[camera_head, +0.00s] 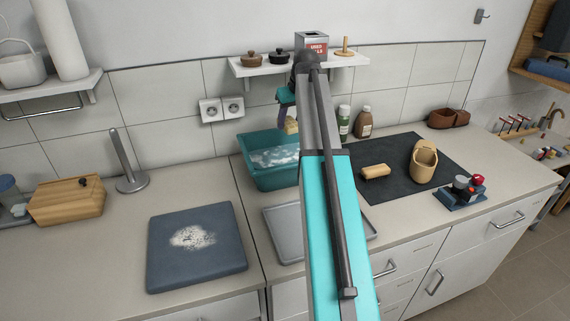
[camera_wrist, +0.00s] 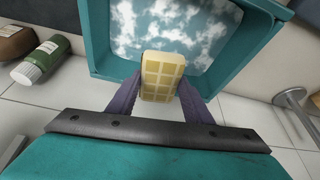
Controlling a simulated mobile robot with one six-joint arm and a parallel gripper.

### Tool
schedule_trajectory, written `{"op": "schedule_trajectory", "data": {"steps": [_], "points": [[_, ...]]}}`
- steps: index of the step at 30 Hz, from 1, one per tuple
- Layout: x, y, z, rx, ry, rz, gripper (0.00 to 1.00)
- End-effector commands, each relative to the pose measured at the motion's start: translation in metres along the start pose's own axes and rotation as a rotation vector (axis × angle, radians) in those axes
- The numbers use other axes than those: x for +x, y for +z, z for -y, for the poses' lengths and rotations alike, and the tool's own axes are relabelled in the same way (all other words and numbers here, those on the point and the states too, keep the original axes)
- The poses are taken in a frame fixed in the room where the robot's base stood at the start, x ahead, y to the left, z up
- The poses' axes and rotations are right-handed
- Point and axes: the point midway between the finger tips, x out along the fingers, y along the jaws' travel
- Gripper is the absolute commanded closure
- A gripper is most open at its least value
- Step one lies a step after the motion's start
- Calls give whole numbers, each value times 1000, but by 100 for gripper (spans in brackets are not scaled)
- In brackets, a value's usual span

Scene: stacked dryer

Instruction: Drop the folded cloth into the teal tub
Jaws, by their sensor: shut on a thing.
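The folded cloth (camera_wrist: 163,72) is pale yellow with a checked pattern. My gripper (camera_wrist: 160,92) is shut on it, one purple finger on each side. In the head view the cloth (camera_head: 291,127) hangs below my gripper (camera_head: 287,105), partly beside my arm. The teal tub (camera_head: 262,178) stands on the counter at the back wall and holds foamy water. In the wrist view the tub (camera_wrist: 97,45) lies beyond the fingers, and the cloth overlaps the water's near edge. My arm hides the tub's right end in the head view.
A grey tray (camera_head: 285,235) lies in front of the tub, partly behind my arm. A shelf (camera_head: 262,67) with pots hangs above. Bottles (camera_head: 363,123) stand right of my arm. A blue board (camera_head: 197,268) with white powder lies at left.

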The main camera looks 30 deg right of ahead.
Motion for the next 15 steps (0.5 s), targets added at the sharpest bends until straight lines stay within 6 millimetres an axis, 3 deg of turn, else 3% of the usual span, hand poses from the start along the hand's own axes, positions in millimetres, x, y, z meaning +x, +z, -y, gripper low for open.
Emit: {"op": "schedule_trajectory", "data": {"steps": [14,15], "points": [[7,3,0,0,0,0,75],[7,3,0,0,0,0,49]]}}
